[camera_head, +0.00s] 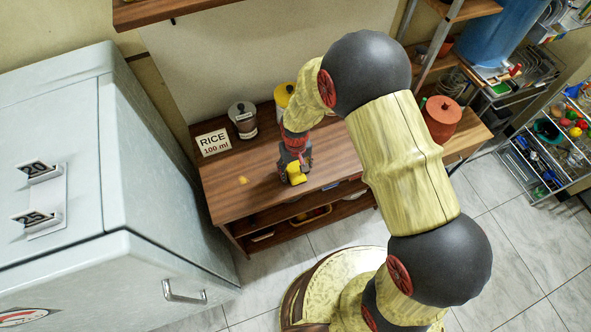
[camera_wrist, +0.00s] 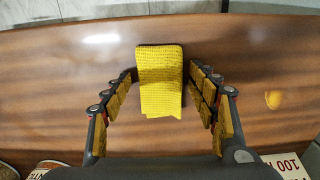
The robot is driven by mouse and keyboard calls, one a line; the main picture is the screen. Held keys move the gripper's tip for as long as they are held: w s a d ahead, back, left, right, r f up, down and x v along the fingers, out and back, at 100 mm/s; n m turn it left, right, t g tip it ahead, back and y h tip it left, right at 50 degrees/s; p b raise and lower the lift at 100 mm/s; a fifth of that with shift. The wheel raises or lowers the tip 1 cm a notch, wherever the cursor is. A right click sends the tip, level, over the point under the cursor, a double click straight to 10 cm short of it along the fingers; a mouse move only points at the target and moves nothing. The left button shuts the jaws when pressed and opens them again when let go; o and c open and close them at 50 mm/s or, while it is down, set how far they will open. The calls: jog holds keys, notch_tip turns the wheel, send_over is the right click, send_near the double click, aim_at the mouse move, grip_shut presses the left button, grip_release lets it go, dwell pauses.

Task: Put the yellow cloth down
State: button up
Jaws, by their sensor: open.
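The yellow cloth (camera_wrist: 160,85) is a folded rectangle between the fingers of my gripper (camera_wrist: 160,88) in the wrist view. A gap shows on each side of it, and the fingers are spread open. In the head view the cloth (camera_head: 297,177) is a small yellow patch at my gripper (camera_head: 294,168), over the brown wooden table (camera_head: 242,200). It appears to lie on the tabletop near the front edge. The arm hides part of the table.
A RICE 100 ml card (camera_head: 213,142) and a lidded jar (camera_head: 243,119) stand at the back left of the table. An orange-red pot (camera_head: 441,118) is to the right. A grey fridge (camera_head: 140,170) stands at the left. The table's left part is mostly clear.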

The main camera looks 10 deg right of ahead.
notch_tip(320, 180, up, 12)
jog(key=p, duration=0.1)
jog(key=shift+r+p, duration=0.2)
jog(key=shift+p, duration=0.2)
notch_tip(320, 180, up, 12)
jog(key=t, duration=0.2)
send_over(296, 171)
jog(key=s+d, duration=0.1)
jog(key=d, duration=0.3)
jog(key=s+d+r+m+t, duration=0.1)
jog(key=s+d+r, duration=0.4)
jog(key=s+r, duration=0.4)
jog(key=s+d+r+m+t, duration=0.2)
jog(key=s+d+r, duration=0.2)
jog(key=s+r, duration=0.5)
jog(key=shift+d+r+t, duration=0.15)
jog(key=shift+d+t, duration=0.15)
jog(key=shift+d, duration=0.1)
notch_tip(296, 171, down, 6)
jog(key=b, duration=0.6)
